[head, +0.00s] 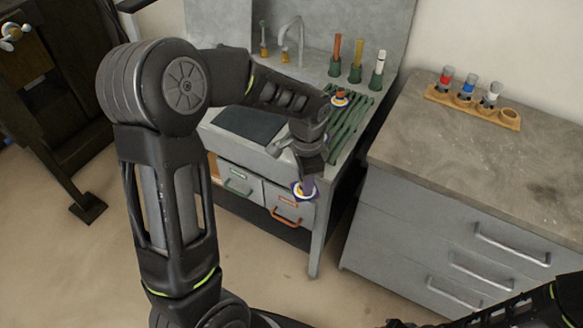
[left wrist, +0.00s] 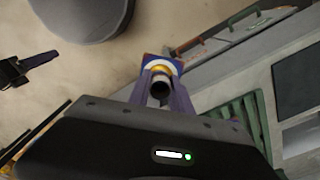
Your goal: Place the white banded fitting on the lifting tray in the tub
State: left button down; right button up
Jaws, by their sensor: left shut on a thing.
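My left gripper (head: 304,184) hangs in front of the grey sink unit, clear of its front. Its purple fingers are shut on a small ringed piece (head: 303,193) with blue, white and yellow parts. In the left wrist view the ringed piece (left wrist: 163,66) shows a dark round end between the fingers. A white banded fitting (head: 490,95) stands upright in a wooden rack (head: 508,119) on the right cabinet, apart from my gripper. I cannot make out a tub or lifting tray. My right gripper is not in view; only part of that arm shows at lower right.
Red (head: 446,76) and blue (head: 467,88) banded fittings share the rack; its right hole is empty. The cabinet top (head: 480,155) is mostly clear.

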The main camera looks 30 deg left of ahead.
pick_arm(q)
jog(key=w+d+f+n, duration=0.2)
jog(key=d+f+n, duration=0.3)
jog(key=f+n, duration=0.3)
jog(key=shift+w+d+f+n, duration=0.3)
jog(key=shift+w+d+f, duration=0.1)
jog(key=shift+f, duration=0.4)
